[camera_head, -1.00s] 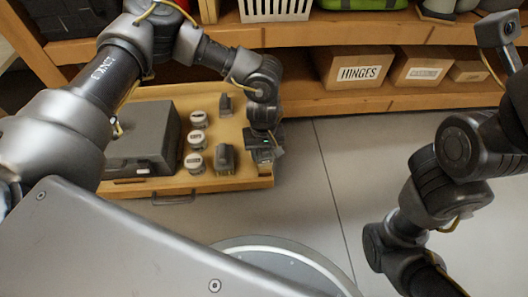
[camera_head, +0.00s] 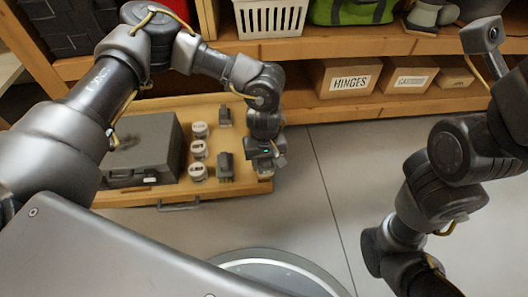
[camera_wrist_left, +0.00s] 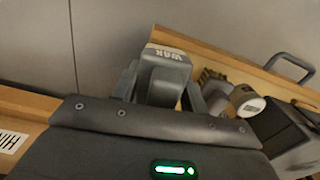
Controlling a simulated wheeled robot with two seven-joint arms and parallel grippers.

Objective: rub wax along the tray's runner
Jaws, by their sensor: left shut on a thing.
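The wooden tray (camera_head: 240,187) stands pulled out from the shelf in the head view, with a handle (camera_head: 179,206) on its front. My left gripper (camera_head: 266,168) is low at the tray's right side, near the front corner. In the left wrist view its fingers (camera_wrist_left: 160,88) are shut on a grey block of wax (camera_wrist_left: 168,58) marked WAX. The wax is right by the tray's edge; I cannot tell whether it touches the runner. The runner is mostly hidden by the gripper and wax. My right arm shows at the right, its gripper out of view.
A grey case (camera_head: 143,150), several round white-topped jars (camera_head: 198,149) and dark blocks (camera_head: 225,165) stand on the tray. Boxes, one marked HINGES (camera_head: 345,80), sit on the lower shelf. The floor (camera_head: 330,200) to the tray's right is clear.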

